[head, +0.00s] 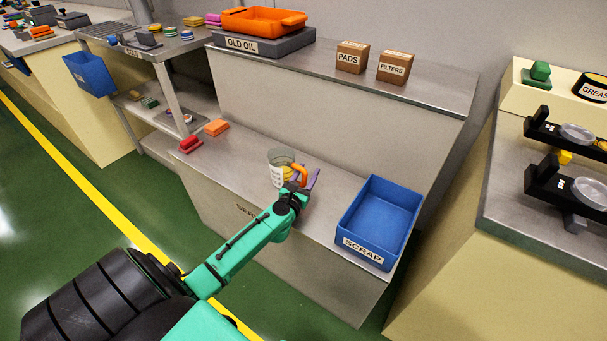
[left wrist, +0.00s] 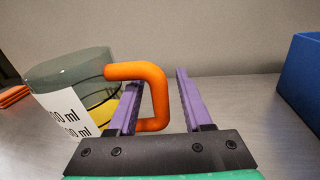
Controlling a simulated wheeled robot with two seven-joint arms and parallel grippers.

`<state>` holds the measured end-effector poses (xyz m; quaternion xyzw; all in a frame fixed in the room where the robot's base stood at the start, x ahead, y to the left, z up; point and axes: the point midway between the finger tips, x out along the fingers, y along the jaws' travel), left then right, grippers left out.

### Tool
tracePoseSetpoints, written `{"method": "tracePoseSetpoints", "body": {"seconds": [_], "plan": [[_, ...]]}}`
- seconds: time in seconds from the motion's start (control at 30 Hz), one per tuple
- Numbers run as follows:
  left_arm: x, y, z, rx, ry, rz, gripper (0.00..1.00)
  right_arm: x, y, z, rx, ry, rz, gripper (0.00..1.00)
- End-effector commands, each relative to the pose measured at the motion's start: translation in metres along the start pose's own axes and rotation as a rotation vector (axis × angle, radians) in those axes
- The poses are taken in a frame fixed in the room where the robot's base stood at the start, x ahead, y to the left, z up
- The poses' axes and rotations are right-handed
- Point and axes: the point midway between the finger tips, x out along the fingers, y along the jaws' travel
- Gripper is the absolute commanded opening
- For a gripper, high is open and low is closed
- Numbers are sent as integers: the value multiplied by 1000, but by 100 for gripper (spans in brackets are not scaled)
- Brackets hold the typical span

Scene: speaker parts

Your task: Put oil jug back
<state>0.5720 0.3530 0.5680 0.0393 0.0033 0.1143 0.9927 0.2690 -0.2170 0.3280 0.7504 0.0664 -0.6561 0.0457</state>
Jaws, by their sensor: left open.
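The oil jug (head: 277,170) is a clear grey measuring jug with a white label, an orange handle and some yellow oil low inside. It stands upright on the grey bench. In the left wrist view the jug (left wrist: 75,85) is at the left, its orange handle (left wrist: 158,90) reaching right. My left gripper (head: 305,181) is at the handle's side of the jug. In the left wrist view its purple fingers (left wrist: 158,95) are open, with the handle's outer part between them. The left finger passes inside the handle loop. My right gripper is not in view.
A blue SCRAP bin (head: 379,222) stands right of the jug. Red and orange blocks (head: 216,127) lie to its left. The upper shelf holds an orange tray (head: 264,20) on the OLD OIL base (head: 262,44), plus PADS (head: 352,57) and FILTERS (head: 395,67) boxes.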

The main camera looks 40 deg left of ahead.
Motion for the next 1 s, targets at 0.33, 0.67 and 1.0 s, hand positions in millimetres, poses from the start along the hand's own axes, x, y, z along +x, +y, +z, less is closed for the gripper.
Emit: {"method": "tracePoseSetpoints", "body": {"seconds": [0.33, 0.67, 1.0], "plan": [[-62, 0, 0, -1, 4, -1, 50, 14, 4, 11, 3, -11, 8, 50], [-119, 0, 1, -2, 0, 0, 50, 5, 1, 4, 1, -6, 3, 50], [-120, 0, 1, 0, 0, 0, 50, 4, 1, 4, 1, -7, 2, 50]]}}
